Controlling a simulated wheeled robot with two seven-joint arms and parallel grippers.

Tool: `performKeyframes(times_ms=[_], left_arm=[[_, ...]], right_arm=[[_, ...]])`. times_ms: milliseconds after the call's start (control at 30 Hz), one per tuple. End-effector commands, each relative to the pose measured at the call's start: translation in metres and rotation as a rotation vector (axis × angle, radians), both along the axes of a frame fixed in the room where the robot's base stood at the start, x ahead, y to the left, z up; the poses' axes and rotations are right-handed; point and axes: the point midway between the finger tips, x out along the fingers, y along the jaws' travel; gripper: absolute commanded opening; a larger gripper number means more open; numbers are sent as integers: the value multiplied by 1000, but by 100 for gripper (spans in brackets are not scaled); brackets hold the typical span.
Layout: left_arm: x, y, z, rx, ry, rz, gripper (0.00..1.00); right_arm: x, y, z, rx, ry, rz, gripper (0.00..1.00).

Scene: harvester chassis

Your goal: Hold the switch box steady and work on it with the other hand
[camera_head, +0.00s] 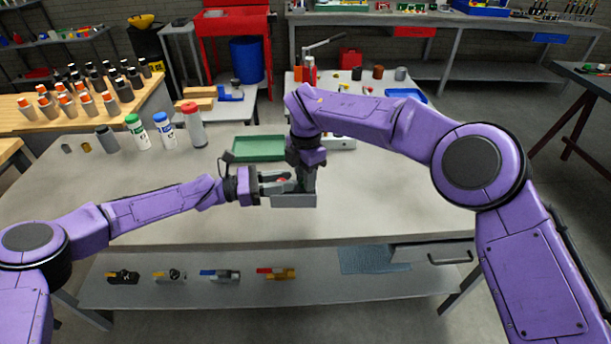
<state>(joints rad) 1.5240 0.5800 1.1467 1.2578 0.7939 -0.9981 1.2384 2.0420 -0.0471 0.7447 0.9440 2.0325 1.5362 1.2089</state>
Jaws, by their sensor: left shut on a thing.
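The switch box (293,201) is a small grey box above the middle of the workbench. My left gripper (284,184) comes in from the left and is shut on it. A small red spot shows between the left fingers. My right gripper (308,180) points straight down at the right part of the box, with its fingertips at or just above it. I cannot tell whether the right fingers touch the box or whether they are open. The grippers hide much of the top of the box.
A green tray (258,148) lies behind the grippers, with a white item partly hidden by my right arm. Several bottles (193,125) stand at the bench's back left. Several tools (221,275) lie on the lower shelf (310,290). The bench top (400,195) is clear to the right.

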Motion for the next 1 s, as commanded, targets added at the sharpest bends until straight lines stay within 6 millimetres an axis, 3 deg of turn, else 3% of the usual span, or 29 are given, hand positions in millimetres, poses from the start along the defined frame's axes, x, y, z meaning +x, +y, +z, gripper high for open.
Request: performKeyframes(times_ms=[67, 733, 1000], left_arm=[[0, -1, 1, -2, -1, -1, 0], [-1, -1, 1, -2, -1, -3, 0], [-1, -1, 1, -1, -1, -3, 0]], right_arm=[[0, 0, 0, 1, -1, 1, 0], [0, 0, 1, 1, 0, 27, 0], [0, 0, 0, 2, 0, 115, 0]])
